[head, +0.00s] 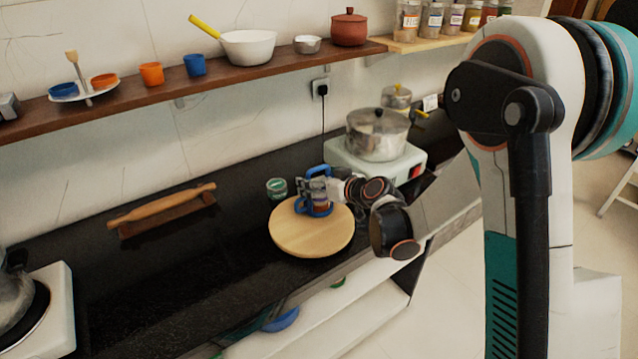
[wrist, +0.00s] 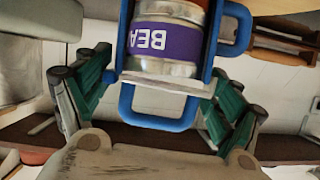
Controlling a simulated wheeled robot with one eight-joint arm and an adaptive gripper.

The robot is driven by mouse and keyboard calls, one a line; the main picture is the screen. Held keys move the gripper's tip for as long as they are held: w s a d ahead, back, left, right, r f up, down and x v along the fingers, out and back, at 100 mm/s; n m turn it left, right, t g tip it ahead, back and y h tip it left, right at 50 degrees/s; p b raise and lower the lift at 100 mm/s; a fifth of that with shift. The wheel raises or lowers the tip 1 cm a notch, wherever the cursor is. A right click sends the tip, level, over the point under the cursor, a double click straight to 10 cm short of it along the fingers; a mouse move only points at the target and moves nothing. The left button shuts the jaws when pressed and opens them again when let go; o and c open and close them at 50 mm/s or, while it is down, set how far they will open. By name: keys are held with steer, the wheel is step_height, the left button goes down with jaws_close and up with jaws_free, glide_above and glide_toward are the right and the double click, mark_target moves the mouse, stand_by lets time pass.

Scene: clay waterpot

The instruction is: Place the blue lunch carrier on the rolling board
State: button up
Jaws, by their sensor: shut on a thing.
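The blue lunch carrier (head: 319,211) is over the round wooden rolling board (head: 296,237), toward its back edge, and looks upright. I cannot tell for sure whether its base touches the board. My gripper (head: 333,187) reaches it from the right and is shut on it. In the wrist view, the carrier (wrist: 162,121) appears upside down between the green-sided fingers of my gripper (wrist: 160,80), with its blue handle toward the palm. A metal can with a purple label reading "BEA" sits inside its frame. The finger contacts are partly hidden.
A small green-labelled tin (head: 277,188) stands just behind the board. A rolling pin (head: 165,205) lies on its holder at the left. A stove with a metal pot (head: 377,135) is behind right. A shelf (head: 220,75) runs above.

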steer(key=o, duration=1.9)
steer(key=shift+r, duration=0.1)
steer(key=shift+s+d+r, duration=0.1)
steer(key=shift+s, duration=0.05)
steer(key=s+d+r+m+g+h+p, duration=0.1)
steer(key=s+d+r+h+p, duration=0.1)
steer(key=s+d+r, duration=0.6)
steer(key=s+d+r+m+g+h+p, duration=0.15)
steer(key=s+r, duration=0.25)
steer(key=s, duration=0.8)
steer(key=s+d+m+h, duration=0.1)
steer(key=s+d, duration=0.2)
steer(key=s, duration=0.2)
steer(key=s+d+r+m+g+h, duration=0.1)
steer(key=s+d+h, duration=0.1)
steer(key=s, duration=0.4)
steer(key=s+d+m+h, duration=0.1)
steer(key=s+d, duration=0.3)
steer(key=s, duration=0.1)
steer(key=shift+s+r+m+g+h, duration=0.2)
steer(key=shift+r+m+g+h, duration=0.05)
steer(key=shift+r+m, duration=0.1)
